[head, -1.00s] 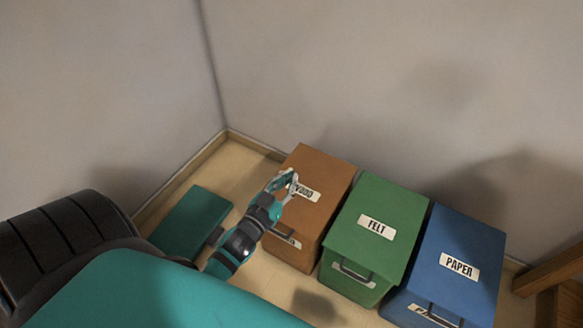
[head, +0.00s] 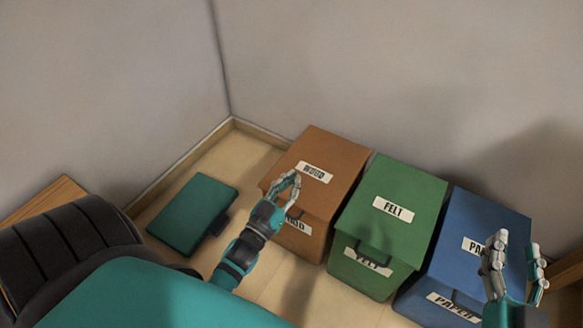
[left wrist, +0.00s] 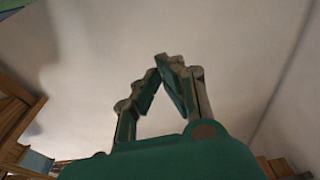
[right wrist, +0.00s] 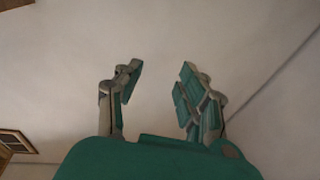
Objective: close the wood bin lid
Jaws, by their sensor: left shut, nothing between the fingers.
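The wood bin (head: 325,228) is the orange-brown box at the left of the row of bins. Its lid (head: 335,157), with a WOOD label, lies down over the top and looks closed. My left gripper (head: 293,177) is shut and empty at the lid's front edge, overlapping it in the head view; I cannot tell whether it touches. It hides part of the front label and the handle area. The left wrist view shows its fingertips (left wrist: 166,62) together against the wall. My right gripper (head: 516,252) is open and empty, in front of the paper bin. Its fingers also show apart in the right wrist view (right wrist: 160,75).
A green felt bin (head: 352,280) and a blue paper bin (head: 415,290) stand to the right, lids down. A flat teal box (head: 192,215) lies on the floor at left. Walls close off the back and left. A wooden piece (head: 45,197) shows at the left edge.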

